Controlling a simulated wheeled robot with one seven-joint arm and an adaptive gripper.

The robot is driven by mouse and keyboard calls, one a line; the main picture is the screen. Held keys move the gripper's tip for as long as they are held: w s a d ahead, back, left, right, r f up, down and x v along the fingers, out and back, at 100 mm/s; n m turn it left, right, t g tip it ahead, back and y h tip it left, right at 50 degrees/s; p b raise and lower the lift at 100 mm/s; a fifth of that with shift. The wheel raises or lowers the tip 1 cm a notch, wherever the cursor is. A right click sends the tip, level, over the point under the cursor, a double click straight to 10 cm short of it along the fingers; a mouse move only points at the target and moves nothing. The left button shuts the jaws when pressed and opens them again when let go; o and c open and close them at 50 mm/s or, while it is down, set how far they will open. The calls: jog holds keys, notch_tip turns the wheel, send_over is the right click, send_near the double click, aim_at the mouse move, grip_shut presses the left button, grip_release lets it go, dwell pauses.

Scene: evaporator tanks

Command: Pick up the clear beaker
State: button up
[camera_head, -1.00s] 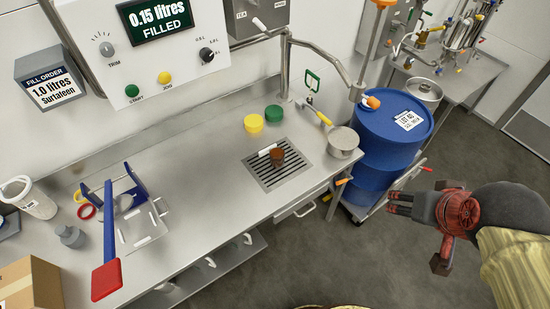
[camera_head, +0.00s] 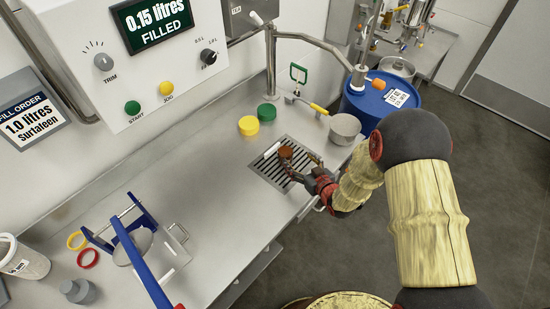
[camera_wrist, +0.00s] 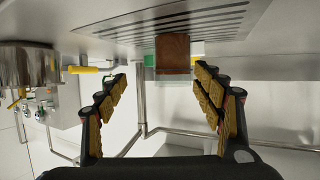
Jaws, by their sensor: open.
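The clear beaker (camera_head: 286,152) stands upright on the slotted drain grate (camera_head: 266,169) and holds brown liquid. In the wrist view, which is upside down, the beaker (camera_wrist: 172,52) shows its brown fill, with a clear band at the rim end. My gripper (camera_head: 303,168) is open just in front of the beaker, on its near right side. In the wrist view my gripper (camera_wrist: 160,77) has its fingers spread wide, with the beaker ahead between them, nearer the right finger. I see no finger touching it.
Yellow (camera_head: 249,125) and green (camera_head: 267,112) caps stand behind the grate. A metal bowl (camera_head: 345,128) and blue drum (camera_head: 382,98) are to the right. The filling pipe (camera_head: 320,48) hangs above. A blue press (camera_head: 140,262) stands at left.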

aim_at(282, 150)
jog(key=shift+s+a+f, duration=0.25)
jog(key=shift+a+f, duration=0.2)
jog(key=shift+f, duration=0.05)
jog(key=shift+w+a+f+y, duration=0.15)
jog(key=shift+a+y, duration=0.1)
jog(key=shift+y, duration=0.05)
jog(key=shift+b+x, duration=0.5)
jog(key=shift+x, duration=0.65)
jog(key=w+a+b, duration=0.1)
jog(key=w+a, duration=0.1)
jog(key=w, duration=0.1)
jog(key=shift+a+f+b, duration=0.35)
jog(key=shift+b, duration=0.05)
jog(key=shift+w+a+f, duration=0.1)
jog(key=shift+w+a, duration=0.05)
jog(key=shift+w, duration=0.3)
jog(key=shift+c, duration=0.6)
jog(key=c, duration=1.3)
jog(key=shift+c, duration=0.6)
